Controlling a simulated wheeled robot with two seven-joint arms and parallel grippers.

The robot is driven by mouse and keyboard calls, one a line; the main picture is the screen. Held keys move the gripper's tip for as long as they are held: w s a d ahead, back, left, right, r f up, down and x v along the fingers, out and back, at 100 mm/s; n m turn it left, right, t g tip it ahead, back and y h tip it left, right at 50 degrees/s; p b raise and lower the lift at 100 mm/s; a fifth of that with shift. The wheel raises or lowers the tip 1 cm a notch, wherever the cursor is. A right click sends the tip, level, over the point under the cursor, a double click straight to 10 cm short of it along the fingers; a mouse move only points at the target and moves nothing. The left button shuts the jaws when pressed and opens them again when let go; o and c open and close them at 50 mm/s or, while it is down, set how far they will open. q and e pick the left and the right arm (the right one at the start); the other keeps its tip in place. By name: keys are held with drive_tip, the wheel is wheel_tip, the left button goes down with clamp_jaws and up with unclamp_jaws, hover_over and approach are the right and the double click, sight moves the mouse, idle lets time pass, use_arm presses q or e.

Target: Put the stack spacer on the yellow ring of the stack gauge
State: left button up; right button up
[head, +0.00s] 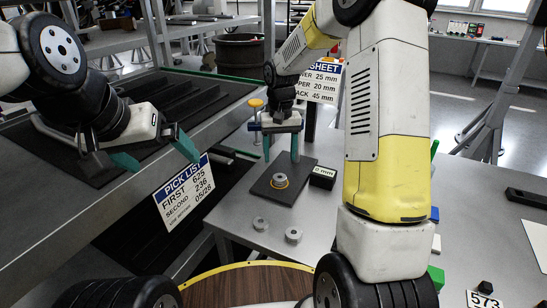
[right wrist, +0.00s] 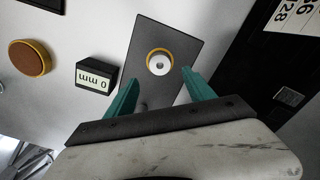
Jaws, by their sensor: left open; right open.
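The stack gauge is a dark plate (head: 266,191) with a yellow ring (head: 275,187); the right wrist view also shows the plate (right wrist: 185,38) and yellow ring (right wrist: 150,53). A pale grey round piece (head: 280,178) with a dark centre sits within the ring; I cannot tell if it is the stack spacer. Two similar grey round pieces (head: 260,223) (head: 293,234) lie on the bench in front of the plate. My right gripper (head: 281,155) is open and empty, above the plate's back part. My left gripper (head: 155,156) is open and empty at the left rack.
A black block (head: 323,178) reading "0 mm" stands right of the plate. A brown disc with a yellow rim (right wrist: 28,58) shows in the right wrist view. A pick list sign (head: 183,193) hangs on the rack. My right arm hides part of the bench.

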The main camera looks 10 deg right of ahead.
drive_tip(key=s+d+r+t, duration=0.25)
drive_tip(key=s+r, duration=0.65)
drive_tip(key=r, duration=0.5)
drive_tip(key=s+r+t+y, duration=0.1)
drive_tip(key=s+t, duration=0.1)
drive_tip(key=s, duration=0.6)
drive_tip(key=s+r+t+y, duration=0.1)
drive_tip(key=s+r, duration=0.1)
drive_tip(key=s, duration=0.6)
drive_tip(key=shift+r+n+t, duration=0.3)
drive_tip(key=shift+t, duration=0.05)
